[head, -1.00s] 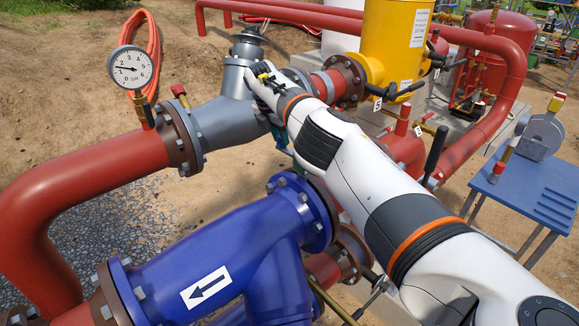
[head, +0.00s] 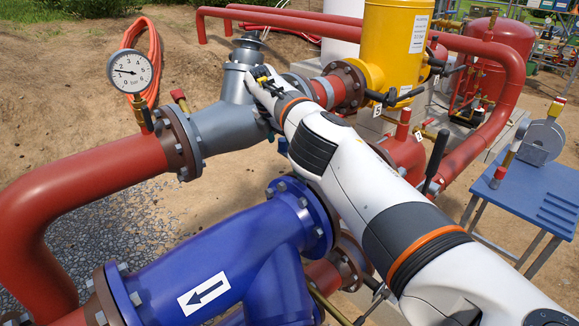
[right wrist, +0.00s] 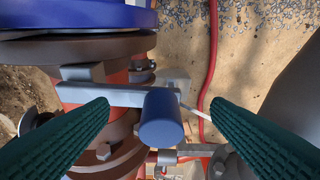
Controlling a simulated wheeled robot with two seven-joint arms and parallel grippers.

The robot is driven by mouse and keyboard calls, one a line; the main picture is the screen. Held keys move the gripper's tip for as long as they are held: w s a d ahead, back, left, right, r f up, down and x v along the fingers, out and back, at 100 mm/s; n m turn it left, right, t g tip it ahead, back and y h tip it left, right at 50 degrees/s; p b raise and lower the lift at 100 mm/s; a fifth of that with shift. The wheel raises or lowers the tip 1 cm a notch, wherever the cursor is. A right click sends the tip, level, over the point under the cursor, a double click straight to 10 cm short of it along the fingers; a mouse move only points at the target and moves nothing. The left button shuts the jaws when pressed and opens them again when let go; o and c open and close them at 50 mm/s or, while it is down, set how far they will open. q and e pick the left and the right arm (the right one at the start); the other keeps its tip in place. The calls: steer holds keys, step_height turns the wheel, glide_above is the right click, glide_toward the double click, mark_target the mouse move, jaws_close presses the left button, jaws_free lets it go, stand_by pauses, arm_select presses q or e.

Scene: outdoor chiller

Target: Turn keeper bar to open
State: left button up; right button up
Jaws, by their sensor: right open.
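In the right wrist view, a flat grey bar (right wrist: 100,94) runs across the picture in front of a red pipe and dark flanges. A blue-grey round knob (right wrist: 161,125) stands at its right end. I take this to be the keeper bar with its handle. My right gripper (right wrist: 161,106) is open, with one green ridged finger on each side of the knob. Gaps show between both fingers and the knob, so neither visibly touches it. In the head view, my white right arm hides most of this gripper and the bar. My left gripper is not in view.
A blue valve body (head: 235,255) with a white arrow plate is in the head view's foreground. A grey fitting (head: 228,125), pressure gauge (head: 130,71) and yellow vessel (head: 395,45) stand behind. A blue table (head: 535,195) is at right. A red hose (right wrist: 212,60) lies on the ground.

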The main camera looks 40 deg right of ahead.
steer(key=shift+r+b, duration=0.1)
steer(key=shift+b, duration=0.25)
steer(key=shift+b+v, duration=0.8)
steer(key=shift+b, duration=0.35)
steer(key=shift+p+v, duration=0.7)
steer(key=shift+v, duration=1.95)
steer(key=p+v, duration=0.5)
steer(key=v, duration=0.7)
steer(key=shift+w+r+p, duration=0.1)
steer(key=shift+p, duration=0.25)
